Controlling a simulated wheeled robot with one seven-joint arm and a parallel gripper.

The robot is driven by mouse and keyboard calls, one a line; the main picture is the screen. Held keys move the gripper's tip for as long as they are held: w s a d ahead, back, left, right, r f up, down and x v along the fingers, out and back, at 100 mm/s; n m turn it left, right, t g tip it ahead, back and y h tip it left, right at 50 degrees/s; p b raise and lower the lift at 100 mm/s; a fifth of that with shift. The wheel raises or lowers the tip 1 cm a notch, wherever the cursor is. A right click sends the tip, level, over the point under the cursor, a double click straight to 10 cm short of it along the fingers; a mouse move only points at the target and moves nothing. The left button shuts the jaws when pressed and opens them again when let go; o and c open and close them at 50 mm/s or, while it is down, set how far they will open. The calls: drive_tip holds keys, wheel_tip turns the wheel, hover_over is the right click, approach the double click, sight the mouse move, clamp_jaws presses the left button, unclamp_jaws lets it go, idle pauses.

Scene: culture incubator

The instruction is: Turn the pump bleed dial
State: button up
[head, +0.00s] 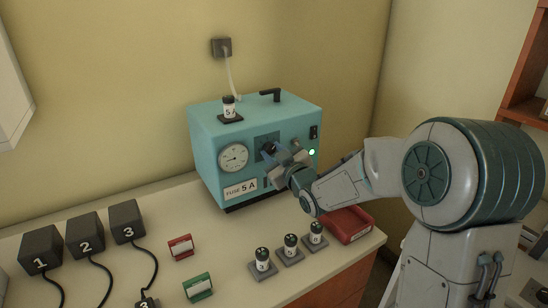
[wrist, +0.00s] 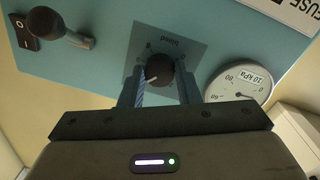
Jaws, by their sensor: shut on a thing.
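The pump bleed dial (wrist: 162,69) is a dark round knob with a pale pointer mark, on a blue-grey square plate (wrist: 147,42) with small lettering. The plate is on the front of a teal pump box (head: 205,137). In the wrist view my gripper (wrist: 160,82) has one finger on each side of the knob and is shut on it. In the head view my gripper (head: 273,158) reaches the box front from the right and hides most of the dial. The box's round gauge (head: 233,157) also shows in the wrist view (wrist: 238,84), marked 10 kPa.
A black rocker switch (head: 313,132) and a lit green lamp (head: 312,152) are on the box front. A fuse labelled 5 (head: 229,106) stands on top. Several fuse holders (head: 290,246), a red case (head: 348,225) and numbered black blocks (head: 86,235) occupy the bench.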

drive_tip(key=f+n+b, duration=0.1)
drive_tip(key=n+b, duration=0.1)
drive_tip(key=b, duration=0.2)
drive_tip(key=n+b, duration=0.2)
drive_tip(key=b, duration=0.2)
drive_tip(key=n+b, duration=0.3)
drive_tip(key=b, duration=0.1)
drive_tip(key=shift+r, duration=0.2)
drive_tip(key=shift+r+n+y+b, duration=0.15)
drive_tip(key=shift+n+y+b, duration=0.15)
drive_tip(key=shift+n+b, duration=0.6)
drive_tip(key=shift+r, duration=0.1)
drive_tip(key=o, duration=1)
drive_tip(key=shift+c, duration=0.2)
drive_tip(key=shift+d, duration=0.1)
